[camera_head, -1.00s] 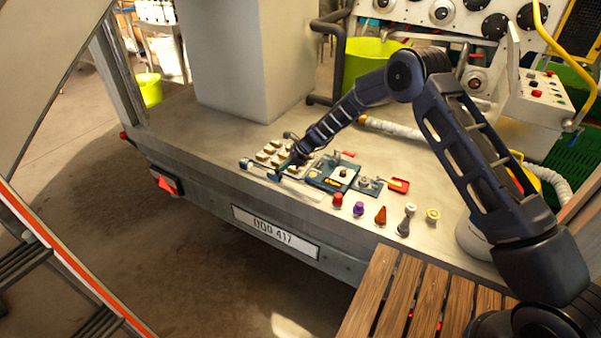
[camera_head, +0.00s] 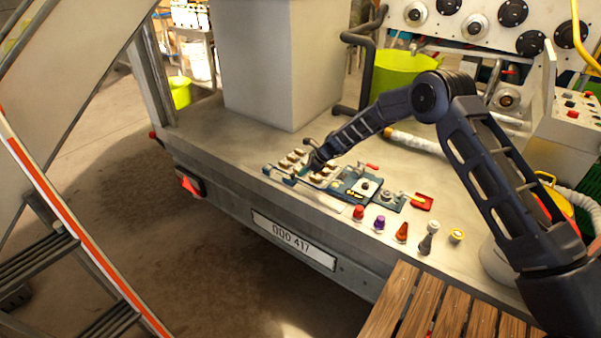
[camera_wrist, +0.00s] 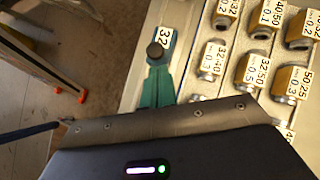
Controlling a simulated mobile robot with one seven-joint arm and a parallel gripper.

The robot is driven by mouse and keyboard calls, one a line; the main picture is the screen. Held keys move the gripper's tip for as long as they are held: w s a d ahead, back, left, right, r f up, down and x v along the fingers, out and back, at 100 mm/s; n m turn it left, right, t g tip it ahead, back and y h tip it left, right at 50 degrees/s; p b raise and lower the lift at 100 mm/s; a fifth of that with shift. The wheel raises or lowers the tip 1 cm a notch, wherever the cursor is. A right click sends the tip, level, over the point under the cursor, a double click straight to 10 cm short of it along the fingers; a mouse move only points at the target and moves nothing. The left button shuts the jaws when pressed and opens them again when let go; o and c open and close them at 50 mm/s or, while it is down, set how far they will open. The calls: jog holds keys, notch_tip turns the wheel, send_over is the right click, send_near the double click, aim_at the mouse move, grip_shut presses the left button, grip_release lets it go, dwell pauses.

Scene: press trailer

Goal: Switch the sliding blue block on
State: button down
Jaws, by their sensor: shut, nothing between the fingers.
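A dark knob beside a "32" label shows in the wrist view (camera_wrist: 155,51). My gripper (camera_head: 291,180) reaches down close to it. In the wrist view its teal fingers (camera_wrist: 158,72) are shut and empty, their tips just short of the knob in the picture. I cannot tell whether they touch anything. The gripper body hides the panel below, and the sliding block's position is unclear.
Rows of labelled beige blocks (camera_wrist: 251,67) lie right of the fingers. Several coloured knobs (camera_head: 380,223) stand along the front. A grey column (camera_head: 262,65) stands behind; the deck edge drops in front.

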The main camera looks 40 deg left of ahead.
jog(key=d, duration=0.1)
jog(key=w+d+r, duration=0.1)
jog(key=shift+w+d, duration=0.3)
jog(key=shift+d, duration=0.1)
jog(key=v, duration=0.9)
jog(key=shift+r, duration=0.2)
